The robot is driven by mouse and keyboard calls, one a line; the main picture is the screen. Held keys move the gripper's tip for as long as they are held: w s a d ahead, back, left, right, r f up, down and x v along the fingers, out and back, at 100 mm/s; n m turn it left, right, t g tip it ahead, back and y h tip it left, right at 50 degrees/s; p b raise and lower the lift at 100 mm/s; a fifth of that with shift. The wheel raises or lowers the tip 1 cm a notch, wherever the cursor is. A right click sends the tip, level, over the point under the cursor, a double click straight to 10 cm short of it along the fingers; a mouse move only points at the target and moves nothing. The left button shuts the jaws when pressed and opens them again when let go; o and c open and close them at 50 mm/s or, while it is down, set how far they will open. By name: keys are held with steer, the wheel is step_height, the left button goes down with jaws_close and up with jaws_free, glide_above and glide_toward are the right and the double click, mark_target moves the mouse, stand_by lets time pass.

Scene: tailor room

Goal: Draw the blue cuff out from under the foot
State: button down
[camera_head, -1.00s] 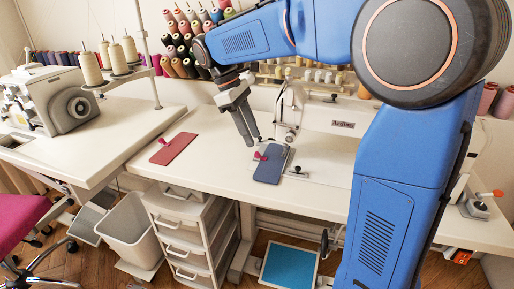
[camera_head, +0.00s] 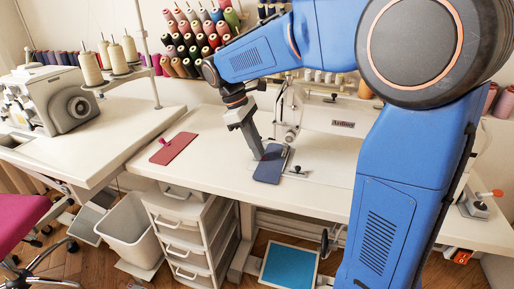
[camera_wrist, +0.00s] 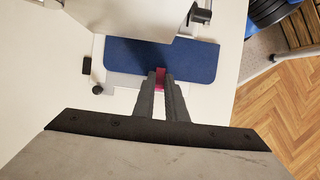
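The blue cuff (camera_head: 268,169) lies flat on the sewing machine bed, its far end close to the needle area. In the wrist view the cuff (camera_wrist: 198,63) runs partly beneath the pale machine head (camera_wrist: 135,20), which hides the foot. My gripper (camera_head: 259,156) is down at the cuff's left edge. In the wrist view my fingertips (camera_wrist: 161,74) stand on either side of a small pink clip (camera_wrist: 160,79) at the cuff's edge. The gap is narrow and filled with pink; whether the fingers press on it I cannot tell.
A red cuff (camera_head: 174,148) with a pink clip lies on the table to the left. A small dark-knobbed part (camera_head: 297,170) sits right of the blue cuff. The white table (camera_head: 215,160) is clear between the two cuffs. Drawers (camera_head: 187,232) stand below.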

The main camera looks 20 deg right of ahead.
steer(key=shift+w+a, duration=0.1)
steer(key=shift+a, duration=0.05)
steer(key=shift+w+a, duration=0.55)
steer(key=shift+a, duration=0.2)
steer(key=shift+r, duration=0.2)
stand_by(0.3)
steer(key=shift+w+a+r, duration=0.1)
steer(key=shift+r, duration=0.95)
steer(key=shift+w+a+r, duration=0.1)
steer(key=shift+r, duration=0.95)
